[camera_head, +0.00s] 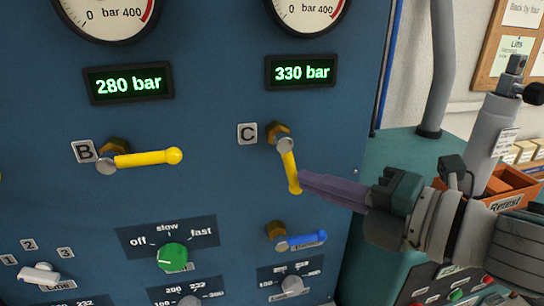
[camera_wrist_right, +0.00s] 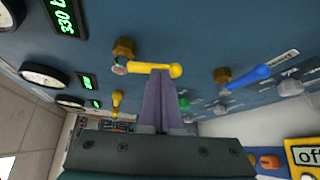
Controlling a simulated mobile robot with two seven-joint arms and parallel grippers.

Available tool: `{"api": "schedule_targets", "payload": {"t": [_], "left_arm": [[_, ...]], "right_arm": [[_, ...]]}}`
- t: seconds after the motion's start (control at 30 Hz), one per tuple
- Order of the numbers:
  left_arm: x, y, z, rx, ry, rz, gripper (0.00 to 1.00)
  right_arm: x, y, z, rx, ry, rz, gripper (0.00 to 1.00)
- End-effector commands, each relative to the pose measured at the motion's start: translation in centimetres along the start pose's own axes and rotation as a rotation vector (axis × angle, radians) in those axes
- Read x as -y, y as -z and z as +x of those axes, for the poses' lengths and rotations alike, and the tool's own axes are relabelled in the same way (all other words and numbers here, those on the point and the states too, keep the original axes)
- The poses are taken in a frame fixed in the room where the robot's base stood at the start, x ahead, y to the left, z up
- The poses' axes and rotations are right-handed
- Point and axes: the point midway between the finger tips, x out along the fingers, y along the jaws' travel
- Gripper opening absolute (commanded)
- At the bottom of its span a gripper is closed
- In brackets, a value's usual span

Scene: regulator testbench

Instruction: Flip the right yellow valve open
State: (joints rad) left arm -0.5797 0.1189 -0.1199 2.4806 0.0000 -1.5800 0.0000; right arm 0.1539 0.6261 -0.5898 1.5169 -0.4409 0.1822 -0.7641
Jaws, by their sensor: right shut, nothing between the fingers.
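The right yellow valve (camera_head: 289,172), beside label C, hangs from its brass fitting on the blue panel. Its handle points down and slightly right in the head view. My right gripper (camera_head: 304,181) is shut and empty, with its purple fingertips at the right side of the handle's lower end. In the wrist view the closed fingertips (camera_wrist_right: 160,74) lie against or just in front of the yellow handle (camera_wrist_right: 150,67); I cannot tell whether they touch. My left gripper is not in view.
The other yellow valve (camera_head: 148,158), by label B, points right. A blue-handled valve (camera_head: 300,241) sits below valve C, close under my right gripper. A green knob (camera_head: 172,257) is lower left. Displays read 280 bar (camera_head: 128,84) and 330 bar (camera_head: 301,72). An orange bin (camera_head: 510,187) stands right.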

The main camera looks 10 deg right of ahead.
Motion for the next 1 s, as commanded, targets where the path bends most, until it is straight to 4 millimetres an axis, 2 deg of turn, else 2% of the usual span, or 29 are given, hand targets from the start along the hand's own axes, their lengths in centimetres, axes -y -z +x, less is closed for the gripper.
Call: {"api": "schedule_targets", "payload": {"t": [0.4,0.47,0.6,0.73,1.0], "left_arm": [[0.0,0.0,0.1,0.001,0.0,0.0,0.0],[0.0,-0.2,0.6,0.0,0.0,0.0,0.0],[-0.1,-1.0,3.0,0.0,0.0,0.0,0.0],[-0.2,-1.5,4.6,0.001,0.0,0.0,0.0],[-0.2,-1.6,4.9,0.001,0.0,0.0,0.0]], "right_arm": [[0.1,0.1,0.3,0.0,-0.003,0.003,0.0],[0.4,0.2,0.4,-0.001,-0.012,0.017,0.0],[1.2,0.9,0.8,0.0,-0.07,0.106,0.0],[1.1,1.3,1.2,0.001,-0.13,0.195,0.0],[0.4,1.4,1.2,0.0,-0.168,0.251,0.0]]}}
